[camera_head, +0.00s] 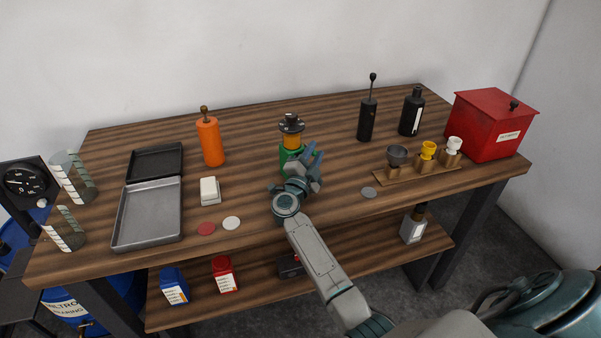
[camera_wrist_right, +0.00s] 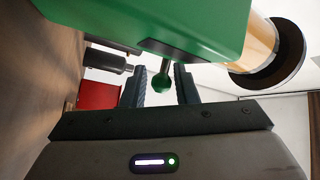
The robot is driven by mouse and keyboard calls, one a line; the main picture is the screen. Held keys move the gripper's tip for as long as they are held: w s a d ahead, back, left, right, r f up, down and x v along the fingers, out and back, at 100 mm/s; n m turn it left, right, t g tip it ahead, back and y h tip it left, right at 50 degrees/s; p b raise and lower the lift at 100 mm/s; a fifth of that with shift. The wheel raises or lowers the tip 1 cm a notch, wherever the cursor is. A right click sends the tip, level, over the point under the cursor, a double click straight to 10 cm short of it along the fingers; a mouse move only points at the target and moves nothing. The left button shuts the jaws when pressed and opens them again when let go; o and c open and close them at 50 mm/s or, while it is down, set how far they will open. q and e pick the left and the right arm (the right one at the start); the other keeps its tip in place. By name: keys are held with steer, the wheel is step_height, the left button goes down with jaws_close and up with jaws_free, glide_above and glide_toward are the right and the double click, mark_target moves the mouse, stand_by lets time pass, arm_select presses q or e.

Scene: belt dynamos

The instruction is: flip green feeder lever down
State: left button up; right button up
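The green feeder (camera_head: 284,159) stands near the middle of the wooden bench, with an amber section and a black top above its green body. My right gripper (camera_head: 313,160) is right in front of it and hides much of its body. In the right wrist view the green body (camera_wrist_right: 150,22) fills the top, and the green lever knob (camera_wrist_right: 162,86) hangs from a dark slot in it. The open fingers of my right gripper (camera_wrist_right: 161,76) stand on either side of the knob, with gaps visible. My left gripper is not in view.
An orange cylinder (camera_head: 209,142) stands left of the feeder, a black one (camera_head: 367,119) and a black bottle (camera_head: 412,112) to the right. A cup stand (camera_head: 405,176) and red box (camera_head: 488,128) are at the right. A metal tray (camera_head: 150,215) lies left.

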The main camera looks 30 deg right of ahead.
steer(key=r+p+v, duration=0.1)
steer(key=v, duration=0.4)
steer(key=r+p+v, duration=0.1)
steer(key=v, duration=0.3)
steer(key=p+v, duration=0.1)
steer(key=v, duration=0.4)
steer(key=shift+s+a+r, duration=0.3)
steer(key=shift+s+a, duration=0.1)
steer(key=shift+a, duration=0.2)
